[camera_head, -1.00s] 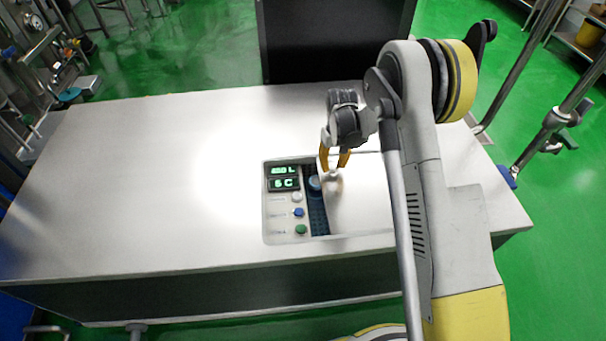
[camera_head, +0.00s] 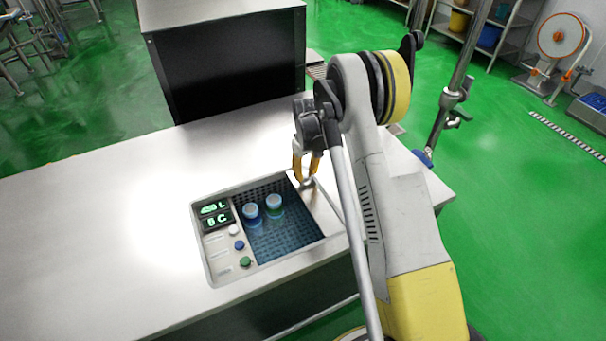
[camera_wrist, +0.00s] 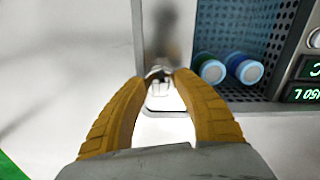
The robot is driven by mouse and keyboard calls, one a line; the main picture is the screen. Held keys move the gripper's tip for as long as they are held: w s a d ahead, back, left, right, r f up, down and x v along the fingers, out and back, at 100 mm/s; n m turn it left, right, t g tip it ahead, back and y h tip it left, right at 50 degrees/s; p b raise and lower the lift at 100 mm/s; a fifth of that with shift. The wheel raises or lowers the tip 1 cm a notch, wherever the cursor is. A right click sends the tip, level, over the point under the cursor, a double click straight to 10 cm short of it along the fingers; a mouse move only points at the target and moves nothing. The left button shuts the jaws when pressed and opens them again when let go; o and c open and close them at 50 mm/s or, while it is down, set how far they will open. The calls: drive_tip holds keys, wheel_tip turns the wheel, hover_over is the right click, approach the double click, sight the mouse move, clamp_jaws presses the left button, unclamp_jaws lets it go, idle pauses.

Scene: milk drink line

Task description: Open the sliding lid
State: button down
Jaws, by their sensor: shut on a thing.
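The sliding lid (camera_head: 324,210) is a pale metal plate at the right side of the recessed well (camera_head: 285,240). The well stands largely uncovered, with a dark blue perforated lining. My gripper (camera_head: 306,176) is shut on the small knob-like handle (camera_head: 309,184) of the lid. In the wrist view, the yellow fingers of my gripper (camera_wrist: 160,76) close around the metal handle (camera_wrist: 160,88), and the opening lies to the right. Two capped containers, one blue-banded (camera_head: 251,215) and one green-banded (camera_head: 274,205), stand inside the well near its back.
A control panel (camera_head: 225,255) with green displays and several buttons borders the well's left side. The white counter (camera_head: 110,230) is clear to the left. A dark-fronted cabinet (camera_head: 235,75) stands behind the counter. Green floor lies to the right.

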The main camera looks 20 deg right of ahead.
drive_tip(key=shift+s, duration=0.1)
drive_tip(key=c, duration=0.9)
unclamp_jaws()
drive_tip(key=shift+d, duration=0.1)
drive_tip(key=shift+o, duration=0.2)
drive_tip(key=shift+r, duration=0.5)
wheel_tip(320, 180, up, 11)
